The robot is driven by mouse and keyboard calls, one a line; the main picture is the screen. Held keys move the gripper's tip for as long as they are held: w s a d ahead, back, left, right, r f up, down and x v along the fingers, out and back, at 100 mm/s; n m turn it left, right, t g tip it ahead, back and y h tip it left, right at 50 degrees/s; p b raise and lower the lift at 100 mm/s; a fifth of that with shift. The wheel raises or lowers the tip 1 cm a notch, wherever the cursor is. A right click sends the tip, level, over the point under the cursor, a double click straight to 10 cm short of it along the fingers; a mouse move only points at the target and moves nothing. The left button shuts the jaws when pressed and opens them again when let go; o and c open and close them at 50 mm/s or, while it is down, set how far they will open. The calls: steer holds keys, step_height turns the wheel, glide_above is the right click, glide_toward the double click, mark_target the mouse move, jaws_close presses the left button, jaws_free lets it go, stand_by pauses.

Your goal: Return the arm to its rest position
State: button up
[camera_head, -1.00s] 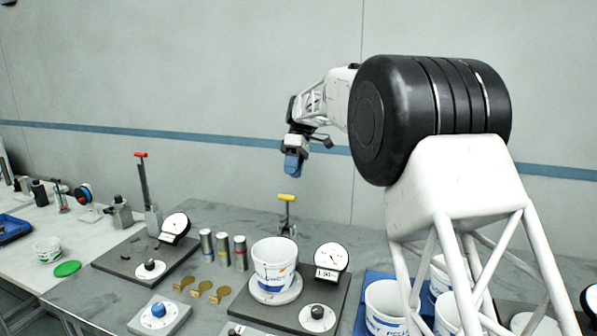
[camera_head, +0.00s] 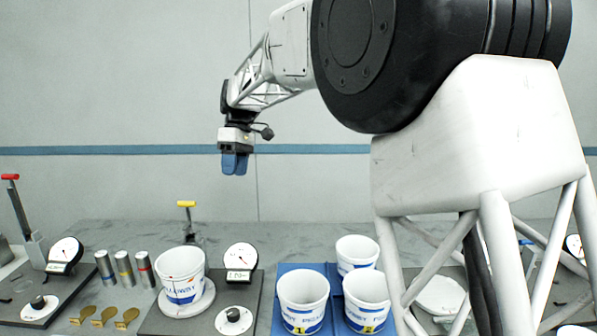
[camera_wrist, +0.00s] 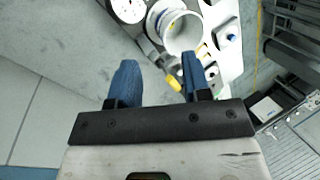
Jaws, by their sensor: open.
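My gripper (camera_head: 234,164) hangs pointing down in front of the back wall, well above the bench, with its blue fingers empty. In the wrist view the two blue fingers of my gripper (camera_wrist: 157,82) stand apart with nothing between them. Below it in the head view, a white bucket (camera_head: 181,275) stands on a round plate beside a dial gauge (camera_head: 240,258). The same bucket shows in the wrist view (camera_wrist: 181,32), beyond the fingertips.
A blue tray (camera_head: 282,270) holds white buckets (camera_head: 303,299). A yellow-handled lever (camera_head: 187,213) and a red-handled lever (camera_head: 20,215) rise from the bench. Space around my gripper is clear.

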steer(key=s+d+m+t, duration=0.4)
steer(key=s+d+m, duration=0.3)
steer(key=s+d, duration=1.45)
steer(key=s+d+f+m+t, duration=0.1)
steer(key=s+d+f+m, duration=0.1)
steer(key=s+d+f, duration=0.2)
steer(key=s+d+f+m+t, duration=0.1)
steer(key=s+d+f, duration=0.4)
steer(key=s, duration=0.5)
steer(key=s+d+f+m+t, duration=0.1)
steer(key=s+d+f+m, duration=0.3)
steer(key=s, duration=0.3)
steer(key=shift+s+d+f+h, duration=0.2)
steer(key=shift+d+h, duration=0.05)
steer(key=shift+h, duration=0.15)
